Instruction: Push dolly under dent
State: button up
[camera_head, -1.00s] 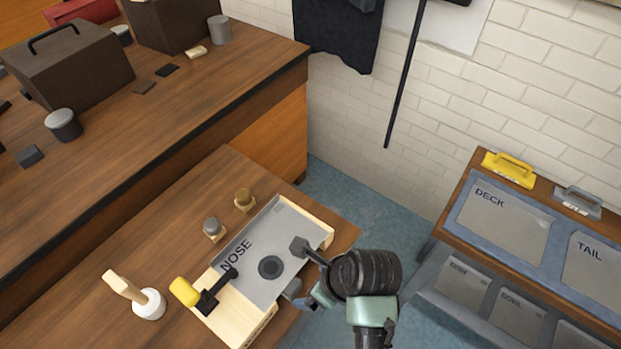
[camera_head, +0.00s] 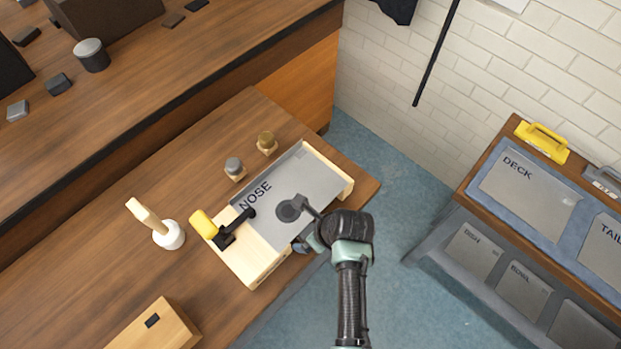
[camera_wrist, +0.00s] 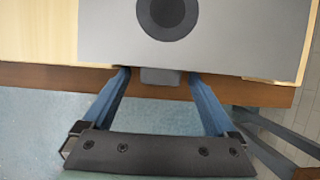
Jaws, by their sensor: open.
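A grey panel marked NOSE (camera_head: 272,187) lies on a pale wooden frame (camera_head: 258,262) at the bench edge. A dark round spot, the dent (camera_head: 288,211), is on the panel; it also shows at the top of the wrist view (camera_wrist: 168,14). A small grey block, apparently the dolly (camera_wrist: 160,77), sticks out from under the panel's near edge. My gripper (camera_wrist: 157,72) is open, with its blue fingers on either side of this block and a gap to each. In the head view my gripper (camera_head: 306,243) is at the frame's near side. The dolly's far part is hidden under the panel.
A black clamp with a yellow handle (camera_head: 204,225) sits on the frame's left end. A mallet (camera_head: 168,235), two small knobbed pieces (camera_head: 266,143) and a wooden block (camera_head: 156,328) stand on the bench. A DECK/TAIL rack (camera_head: 525,189) stands right, beyond open blue floor.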

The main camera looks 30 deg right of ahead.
jog(key=shift+w+f, duration=0.15)
jog(key=shift+f, duration=0.2)
grip_shut()
dwell(0.4)
